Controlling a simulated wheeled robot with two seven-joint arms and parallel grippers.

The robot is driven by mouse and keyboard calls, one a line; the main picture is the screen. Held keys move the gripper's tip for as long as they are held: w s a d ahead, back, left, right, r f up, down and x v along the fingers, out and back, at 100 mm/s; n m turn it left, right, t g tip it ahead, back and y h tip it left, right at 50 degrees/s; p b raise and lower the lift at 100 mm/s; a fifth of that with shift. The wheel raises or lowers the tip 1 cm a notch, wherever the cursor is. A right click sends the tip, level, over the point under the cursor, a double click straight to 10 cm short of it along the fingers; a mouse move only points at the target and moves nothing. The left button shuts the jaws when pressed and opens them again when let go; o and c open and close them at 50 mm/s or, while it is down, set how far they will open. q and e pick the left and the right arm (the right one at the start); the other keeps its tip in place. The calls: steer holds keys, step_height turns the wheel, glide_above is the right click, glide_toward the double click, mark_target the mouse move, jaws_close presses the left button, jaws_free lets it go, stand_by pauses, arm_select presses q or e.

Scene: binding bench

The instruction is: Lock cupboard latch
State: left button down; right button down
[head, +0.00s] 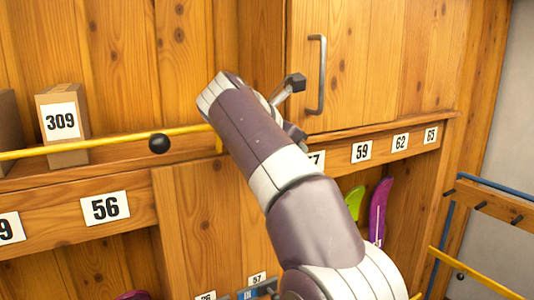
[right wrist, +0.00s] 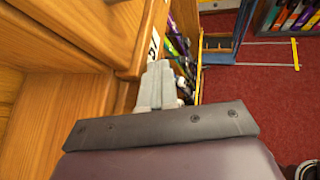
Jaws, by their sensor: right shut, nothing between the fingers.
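The wooden cupboard door (head: 375,60) with a grey bar handle (head: 320,75) is at the upper right of the head view and looks closed. A short grey lever with a dark block end (head: 294,83), which looks like the latch, sticks out by the door's left edge. My right forearm crosses in front of its base, so its mounting is hidden. My right gripper is mostly hidden behind my arm in the head view. In the right wrist view the right gripper (right wrist: 158,85) is shut and empty, close to the wooden front. My left gripper is out of view.
A yellow rail (head: 90,146) with a black ball (head: 159,143) crosses the left side. A box marked 309 (head: 62,125) stands on the ledge. Numbered compartments with colored items (head: 379,210) lie below. Red floor (right wrist: 250,110) is open to the right.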

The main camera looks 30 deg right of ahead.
steer(key=shift+d+f, duration=0.25)
steer(key=shift+f, duration=0.1)
stand_by(0.6)
steer(key=shift+r, duration=0.1)
